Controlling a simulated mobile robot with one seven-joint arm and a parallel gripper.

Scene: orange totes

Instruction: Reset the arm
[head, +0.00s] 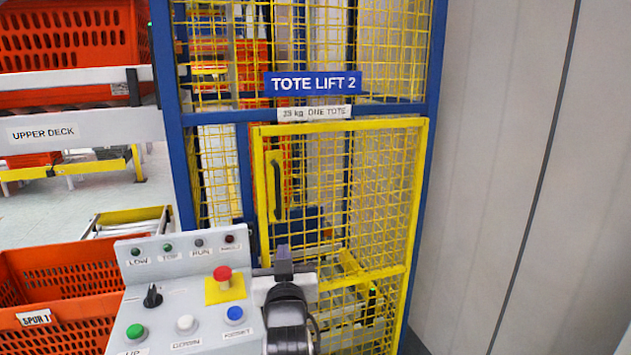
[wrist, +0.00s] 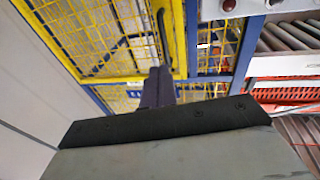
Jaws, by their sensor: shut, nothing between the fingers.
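My gripper (head: 284,253) is in the lower middle of the head view, raised in front of the yellow mesh gate and just right of the control panel. In the wrist view my gripper (wrist: 159,72) shows as two dark fingers pressed together, with nothing between them. The fingers appear in front of the yellow gate frame (wrist: 180,45). Part of my arm is visible below the gripper in the head view; the rest is out of frame.
The control panel (head: 190,290) has several buttons, a knob and a red emergency stop (head: 222,273). The yellow gate (head: 420,200) of Tote Lift 2 looks shut. Orange totes (head: 60,285) stand at left. A grey wall (head: 530,180) closes the right side.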

